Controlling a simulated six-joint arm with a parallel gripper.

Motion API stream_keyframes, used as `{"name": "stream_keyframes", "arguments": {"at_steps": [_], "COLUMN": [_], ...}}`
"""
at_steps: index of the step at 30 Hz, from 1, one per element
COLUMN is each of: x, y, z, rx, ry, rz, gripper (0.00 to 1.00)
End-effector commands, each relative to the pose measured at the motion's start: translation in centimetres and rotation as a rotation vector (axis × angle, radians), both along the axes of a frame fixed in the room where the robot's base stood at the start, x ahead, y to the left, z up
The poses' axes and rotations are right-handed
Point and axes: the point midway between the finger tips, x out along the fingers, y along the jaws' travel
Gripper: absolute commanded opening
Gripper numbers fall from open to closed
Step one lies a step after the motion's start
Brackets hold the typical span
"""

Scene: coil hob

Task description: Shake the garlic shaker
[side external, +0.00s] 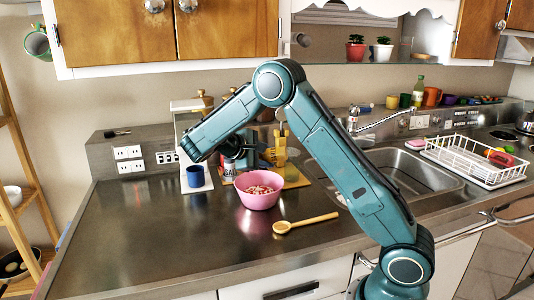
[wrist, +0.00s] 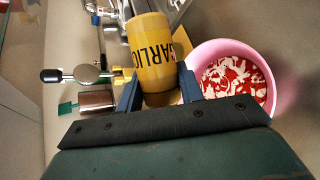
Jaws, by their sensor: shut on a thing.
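The garlic shaker (wrist: 152,42), a yellow container with dark "GARLIC" lettering, is between the two fingers of my gripper (wrist: 159,78) in the wrist view. The gripper is shut on it. In the side view my gripper (side external: 238,155) is above the back part of the counter, behind and a little left of the pink bowl (side external: 260,192); I cannot make out the shaker clearly there. The pink bowl also shows just right of the shaker in the wrist view (wrist: 286,84), with red and white pieces inside.
A blue cup (side external: 195,176) stands left of the bowl, and a wooden spoon (side external: 305,222) lies in front of it. Pepper mills and a yellow item (side external: 281,150) stand behind. The sink (side external: 405,172) and a white dish rack (side external: 470,165) are to the right. The front-left counter is clear.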

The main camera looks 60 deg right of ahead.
Motion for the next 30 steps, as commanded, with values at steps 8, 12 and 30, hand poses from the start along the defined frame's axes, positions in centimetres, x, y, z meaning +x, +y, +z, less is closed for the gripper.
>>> {"name": "stream_keyframes", "arguments": {"at_steps": [8, 12, 30], "x": [-0.1, 0.0, -0.1], "y": [0.0, 0.0, 0.0], "z": [-4.9, -4.3, -5.1], "rx": [0.003, 0.001, 0.002], "ry": [0.017, 0.001, 0.006], "rz": [0.002, 0.0, 0.001], "gripper": [0.13, 0.13, 0.13]}}
